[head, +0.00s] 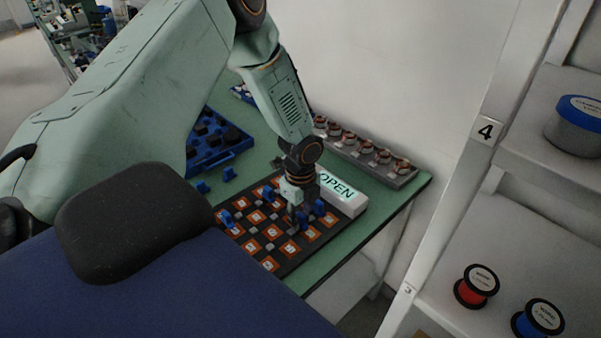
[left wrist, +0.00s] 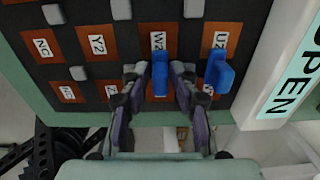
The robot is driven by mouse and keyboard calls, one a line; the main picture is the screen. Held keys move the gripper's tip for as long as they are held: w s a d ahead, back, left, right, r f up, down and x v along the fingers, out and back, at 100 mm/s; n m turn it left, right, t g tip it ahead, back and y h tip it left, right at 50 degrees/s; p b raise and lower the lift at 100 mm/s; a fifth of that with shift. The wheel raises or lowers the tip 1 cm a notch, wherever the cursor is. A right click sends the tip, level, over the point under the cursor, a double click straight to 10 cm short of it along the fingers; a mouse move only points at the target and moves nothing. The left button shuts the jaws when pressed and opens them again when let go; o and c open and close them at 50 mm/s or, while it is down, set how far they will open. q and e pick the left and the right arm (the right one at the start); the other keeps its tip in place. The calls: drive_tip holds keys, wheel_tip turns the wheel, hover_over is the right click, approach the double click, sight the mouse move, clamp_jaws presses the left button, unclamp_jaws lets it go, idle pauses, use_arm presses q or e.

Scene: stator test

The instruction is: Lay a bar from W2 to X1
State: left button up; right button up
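The dark terminal board (head: 262,262) has orange labelled squares and lies on the green bench. In the left wrist view, the W2 square (left wrist: 158,41) is at the top middle, with a blue bar (left wrist: 160,74) just below its label. My left gripper (left wrist: 156,76) is open, with a finger on each side of this bar and gaps visible between. A second blue bar (left wrist: 218,72) stands right of the fingers, below the U2 square (left wrist: 221,37). The fingers cover part of the lower row, and I cannot read X1. In the head view, my left gripper (head: 293,222) is low over the board.
A white block marked OPEN (head: 343,193) borders the board. Another blue bar (head: 226,218) is at its left. A blue tray (head: 222,150) and a grey rack (head: 372,152) stand behind. A shelf (head: 440,270) with spools is at the right.

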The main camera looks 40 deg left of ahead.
sight(301, 215)
use_arm(q)
drive_tip(key=shift+o, duration=0.4)
wheel_tip(301, 215, up, 12)
idle(0.6)
idle(0.8)
